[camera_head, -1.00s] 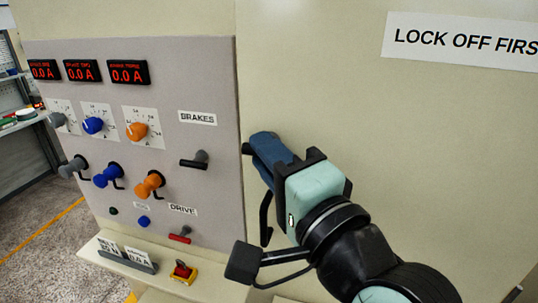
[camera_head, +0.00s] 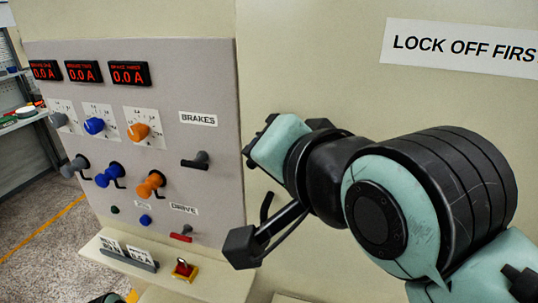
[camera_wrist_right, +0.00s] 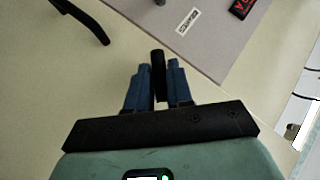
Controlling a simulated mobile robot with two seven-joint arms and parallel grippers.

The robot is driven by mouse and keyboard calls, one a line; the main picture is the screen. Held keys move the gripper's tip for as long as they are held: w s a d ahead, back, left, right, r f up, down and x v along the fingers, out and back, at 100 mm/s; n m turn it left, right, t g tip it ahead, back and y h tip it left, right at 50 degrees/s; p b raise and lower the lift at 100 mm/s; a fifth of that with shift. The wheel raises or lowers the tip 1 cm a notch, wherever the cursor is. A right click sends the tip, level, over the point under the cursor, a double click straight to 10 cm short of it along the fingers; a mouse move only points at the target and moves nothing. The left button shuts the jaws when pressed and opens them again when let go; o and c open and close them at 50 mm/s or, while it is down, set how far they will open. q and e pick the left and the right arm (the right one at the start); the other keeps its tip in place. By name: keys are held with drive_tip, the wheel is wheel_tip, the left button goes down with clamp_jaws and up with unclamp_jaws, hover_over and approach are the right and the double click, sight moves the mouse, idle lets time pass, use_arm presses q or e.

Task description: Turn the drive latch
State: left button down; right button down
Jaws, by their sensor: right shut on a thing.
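A black bar-shaped latch handle (camera_wrist_right: 158,72) stands out from the cream cabinet door in the right wrist view. My right gripper (camera_wrist_right: 160,66) is shut on it, with one blue finger on each side. In the head view my right wrist covers the fingers and most of the latch, beside the grey panel's right edge. A red handle (camera_head: 181,238) sits under the DRIVE label (camera_head: 183,209) on the grey panel, apart from the gripper.
The grey panel (camera_head: 215,80) carries red displays, knobs, coloured levers and a black BRAKES handle (camera_head: 196,161). A shelf below holds a red button on a yellow base (camera_head: 184,270). A curved black door handle (camera_wrist_right: 84,22) is near the gripper.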

drive_tip(key=shift+w+a+r+n+g+h, duration=0.1)
drive_tip(key=shift+n+g+h, duration=0.65)
drive_tip(key=shift+h, duration=0.45)
drive_tip(key=shift+w+a+r+n+g+h, duration=0.1)
drive_tip(key=shift+n+g+h, duration=0.65)
drive_tip(key=shift+h, duration=0.45)
drive_tip(key=shift+s+n+h, duration=0.1)
drive_tip(key=shift+n+h, duration=0.2)
drive_tip(key=c, duration=1.1)
unclamp_jaws()
